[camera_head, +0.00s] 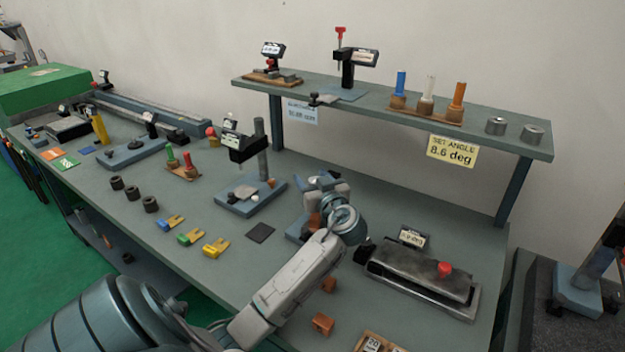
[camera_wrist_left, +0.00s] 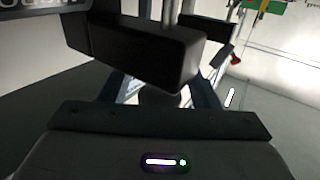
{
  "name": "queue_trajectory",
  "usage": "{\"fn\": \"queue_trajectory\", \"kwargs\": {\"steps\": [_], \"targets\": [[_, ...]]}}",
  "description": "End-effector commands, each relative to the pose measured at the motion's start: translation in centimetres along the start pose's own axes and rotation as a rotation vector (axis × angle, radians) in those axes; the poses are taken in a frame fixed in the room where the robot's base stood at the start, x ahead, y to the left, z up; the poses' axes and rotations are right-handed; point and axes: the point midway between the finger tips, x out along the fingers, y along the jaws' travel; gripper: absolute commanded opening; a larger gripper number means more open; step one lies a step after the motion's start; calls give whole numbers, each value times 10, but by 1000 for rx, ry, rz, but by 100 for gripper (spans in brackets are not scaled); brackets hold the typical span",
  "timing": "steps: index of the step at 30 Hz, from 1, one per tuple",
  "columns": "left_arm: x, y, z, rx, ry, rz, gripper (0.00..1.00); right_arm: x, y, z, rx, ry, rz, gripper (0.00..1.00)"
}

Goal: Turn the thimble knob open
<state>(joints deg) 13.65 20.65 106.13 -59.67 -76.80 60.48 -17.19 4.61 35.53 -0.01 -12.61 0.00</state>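My left arm comes in from the lower left, and its gripper (camera_head: 325,183) is over the middle of the bench. In the left wrist view the two fingers (camera_wrist_left: 160,92) stand apart. A dark rounded part shows dimly between or beyond them; I cannot tell whether they touch it. A dark box-shaped body (camera_wrist_left: 150,48) fills the upper part of that view, close to the fingers. In the head view, a device with a blue base (camera_head: 296,232) is mostly hidden behind my wrist. I cannot pick out the thimble knob for sure. My right gripper is out of view.
A gauge stand (camera_head: 240,196) is just left of my gripper. A raised shelf (camera_head: 400,105) with a yellow "set angle 8.6 deg" sign (camera_head: 452,151) runs behind. A grey fixture with a red knob (camera_head: 445,269) lies to the right. Orange blocks (camera_head: 322,323) sit near the forearm.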

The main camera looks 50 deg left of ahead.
Motion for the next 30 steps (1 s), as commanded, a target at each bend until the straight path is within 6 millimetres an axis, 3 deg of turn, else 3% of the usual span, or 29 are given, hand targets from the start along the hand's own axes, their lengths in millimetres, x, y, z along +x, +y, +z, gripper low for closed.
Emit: {"fn": "queue_trajectory", "kwargs": {"steps": [8,21,30], "targets": [[-9,0,2,-2,-2,2,56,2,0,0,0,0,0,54],[-86,0,3,-4,-4,1,56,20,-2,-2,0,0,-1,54],[-107,0,1,-1,0,1,56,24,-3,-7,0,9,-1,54]]}}
